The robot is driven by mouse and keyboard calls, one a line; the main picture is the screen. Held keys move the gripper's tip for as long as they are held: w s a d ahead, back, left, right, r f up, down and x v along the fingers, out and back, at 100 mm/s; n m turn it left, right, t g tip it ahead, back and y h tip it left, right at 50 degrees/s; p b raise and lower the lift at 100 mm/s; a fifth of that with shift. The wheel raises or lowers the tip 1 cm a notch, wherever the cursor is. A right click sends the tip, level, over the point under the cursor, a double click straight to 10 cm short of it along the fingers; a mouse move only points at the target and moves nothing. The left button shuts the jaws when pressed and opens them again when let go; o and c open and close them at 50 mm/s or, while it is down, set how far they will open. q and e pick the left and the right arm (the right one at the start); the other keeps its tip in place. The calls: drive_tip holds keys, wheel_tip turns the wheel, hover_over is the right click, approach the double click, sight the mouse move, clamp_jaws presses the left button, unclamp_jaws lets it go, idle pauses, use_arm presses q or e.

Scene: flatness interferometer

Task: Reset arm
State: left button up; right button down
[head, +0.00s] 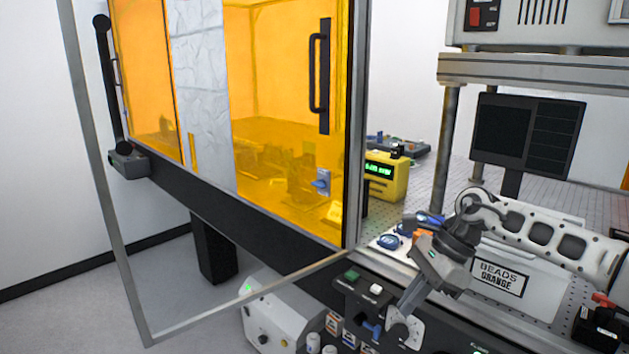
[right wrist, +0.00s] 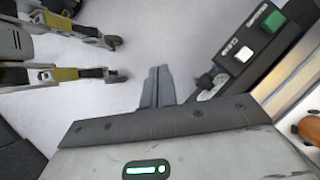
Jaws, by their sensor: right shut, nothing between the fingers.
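My right arm reaches in from the right in the head view. Its gripper (head: 408,300) points down and to the left, in front of the bench's front edge, close to the control panel (head: 350,300) with a green button (head: 352,275) and a white button (head: 376,289). In the right wrist view the two fingers (right wrist: 158,86) are together with nothing between them. The green button (right wrist: 273,22) and white button (right wrist: 244,54) lie to their upper right there, apart from the fingers. My left gripper is not identifiable in either view.
An orange enclosure (head: 285,110) with a black handle (head: 312,75) stands at left. An open framed panel (head: 105,200) stands before it. A yellow meter (head: 386,180), a monitor (head: 500,130) and a labelled white box (head: 540,295) are on the bench. Floor shows at lower left.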

drive_tip(key=s+a+f+m+t+y, duration=0.2)
drive_tip(key=s+a+m+t+y, duration=0.3)
drive_tip(key=a+m, duration=0.5)
drive_tip(key=s+a+f+m+t+y, duration=0.1)
drive_tip(key=s+a+m+t+y, duration=0.3)
drive_tip(key=a+m+y, duration=0.5)
drive_tip(key=s+d+f+m+t+h, duration=0.25)
drive_tip(key=d+f+m+h, duration=0.35)
drive_tip(key=m, duration=0.6)
drive_tip(key=s+d+f+m+t+h, duration=0.2)
drive_tip(key=d+f+m+t+h, duration=0.35)
drive_tip(key=m, duration=0.75)
drive_tip(key=s+d+f+m+g+h, duration=0.6)
drive_tip(key=s+f+m, duration=0.2)
drive_tip(key=s+f, duration=0.2)
drive_tip(key=shift+s+d+f+m, duration=0.2)
drive_tip(key=shift+s+d+m, duration=0.15)
drive_tip(key=shift+s, duration=0.85)
